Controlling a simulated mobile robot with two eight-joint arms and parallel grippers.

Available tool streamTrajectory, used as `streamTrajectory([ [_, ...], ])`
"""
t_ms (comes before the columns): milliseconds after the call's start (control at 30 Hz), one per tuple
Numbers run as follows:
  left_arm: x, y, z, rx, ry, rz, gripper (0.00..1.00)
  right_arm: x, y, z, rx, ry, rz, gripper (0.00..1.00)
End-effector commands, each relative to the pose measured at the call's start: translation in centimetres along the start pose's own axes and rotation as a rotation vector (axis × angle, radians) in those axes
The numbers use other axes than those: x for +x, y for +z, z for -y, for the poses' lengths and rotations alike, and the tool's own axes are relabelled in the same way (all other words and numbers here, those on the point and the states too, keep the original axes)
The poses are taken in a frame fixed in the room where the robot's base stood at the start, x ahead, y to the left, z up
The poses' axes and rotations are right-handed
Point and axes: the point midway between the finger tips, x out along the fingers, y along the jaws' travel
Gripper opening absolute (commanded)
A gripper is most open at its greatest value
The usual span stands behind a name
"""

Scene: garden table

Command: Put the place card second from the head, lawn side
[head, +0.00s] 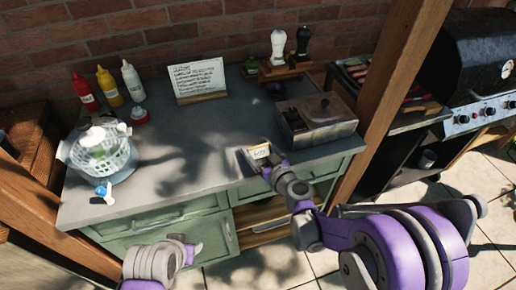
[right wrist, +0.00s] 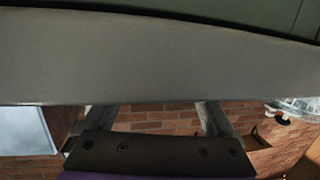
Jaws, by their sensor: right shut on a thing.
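A small white place card (head: 259,151) with dark writing is near the front edge of the grey counter (head: 210,150). My right gripper (head: 268,164) is at the card's lower edge and is shut on it. Whether the card touches the counter cannot be told. In the right wrist view, the two fingers of my right gripper (right wrist: 157,118) show, but the card cannot be made out between them. My left gripper (head: 192,252) is low in front of the green cabinet, partly hidden by its own wrist; its fingers are unclear.
A metal box (head: 318,124) stands right of the card. A written board (head: 198,80) stands at the back. A wooden post (head: 385,90) and grill (head: 485,60) are at right. Mid-counter is free.

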Motion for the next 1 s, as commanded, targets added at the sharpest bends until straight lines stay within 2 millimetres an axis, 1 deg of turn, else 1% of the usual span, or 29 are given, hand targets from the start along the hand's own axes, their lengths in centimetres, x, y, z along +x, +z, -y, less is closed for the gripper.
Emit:
streamTrajectory([
  [33,0.1,0.1,0.0,0.000,0.000,0.000,0.50,0.0,0.1,0.0,0.000,0.000,0.000,0.93],
  [67,0.1,0.0,0.0,0.000,0.000,0.000,0.50,0.0,0.1,0.0,0.000,0.000,0.000,0.99],
  [100,0.0,0.0,0.0,0.000,0.000,0.000,0.50,0.0,0.1,0.0,0.000,0.000,0.000,1.00],
  [300,0.1,0.1,0.0,0.000,0.000,0.000,0.50,0.0,0.1,0.0,0.000,0.000,0.000,1.00],
  [433,0.5,0.4,0.0,0.000,0.000,0.003,0.50,-0.2,0.2,0.0,0.000,0.000,0.001,1.00],
  [567,0.4,0.4,0.0,0.000,0.000,0.002,0.50,-2.5,0.1,-0.1,0.000,0.002,0.000,1.00],
  [800,0.5,0.4,0.0,0.000,0.000,0.003,0.50,-7.5,-0.3,0.1,0.000,0.002,0.000,1.00],
  [900,0.4,0.4,0.0,0.000,0.000,0.002,0.50,-9.1,-0.3,0.1,0.000,0.003,0.000,1.00],
  [1000,0.4,0.3,0.0,0.000,0.000,0.002,0.50,-10.2,-0.3,0.2,0.000,0.001,0.000,1.00],
])
